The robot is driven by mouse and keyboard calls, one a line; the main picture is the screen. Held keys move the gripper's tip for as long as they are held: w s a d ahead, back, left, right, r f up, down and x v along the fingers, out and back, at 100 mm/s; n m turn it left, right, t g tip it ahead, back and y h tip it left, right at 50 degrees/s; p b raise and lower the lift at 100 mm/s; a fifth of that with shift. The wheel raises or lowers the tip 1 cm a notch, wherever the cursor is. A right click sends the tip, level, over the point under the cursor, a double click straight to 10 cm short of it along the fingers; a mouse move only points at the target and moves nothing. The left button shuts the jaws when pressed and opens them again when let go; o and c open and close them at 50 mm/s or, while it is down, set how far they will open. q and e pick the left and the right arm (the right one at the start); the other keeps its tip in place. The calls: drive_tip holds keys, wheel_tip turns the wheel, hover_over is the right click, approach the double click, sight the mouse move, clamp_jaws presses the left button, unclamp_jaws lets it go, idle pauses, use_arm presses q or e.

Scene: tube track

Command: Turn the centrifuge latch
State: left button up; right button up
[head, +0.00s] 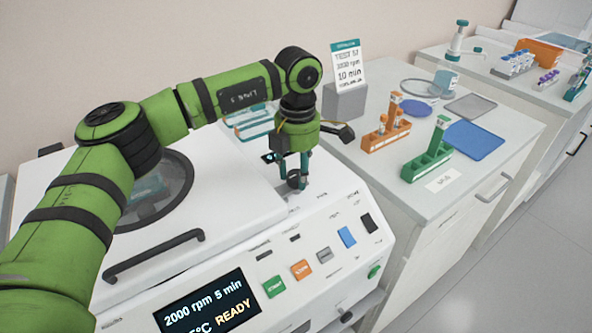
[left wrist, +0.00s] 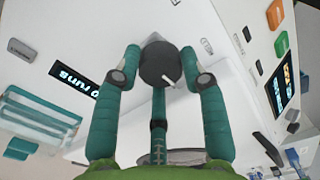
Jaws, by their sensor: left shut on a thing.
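The centrifuge (head: 225,215) is a large white machine with a lid, a round window and a lit display reading 2000 rpm, 5 min and READY. Its latch is a dark round knob (left wrist: 158,64) with a light pointer mark, on the top panel to the right of the lid. My left gripper (head: 294,182) reaches down to it from above; in the left wrist view its teal fingers (left wrist: 160,80) stand on either side of the knob and are shut on it. In the head view the fingers partly hide the knob (head: 293,180). My right gripper is not in view.
Coloured buttons, green (head: 274,286), orange (head: 302,270) and blue (head: 346,237), line the sloping front panel. A lid handle (head: 155,255) lies left of the knob. On the bench to the right stand an orange rack (head: 385,137), a green rack (head: 427,160) and a sign (head: 347,66).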

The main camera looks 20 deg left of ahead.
use_arm(q)
drive_tip(key=shift+w+d+r, duration=0.15)
drive_tip(key=shift+w+r, duration=0.05)
drive_tip(key=shift+r, duration=0.05)
drive_tip(key=o, duration=0.9)
drive_tip(key=shift+o, duration=1.1)
drive_tip(key=shift+d+f, duration=0.1)
drive_tip(key=shift+f, duration=0.05)
wheel_tip(320, 180, up, 12)
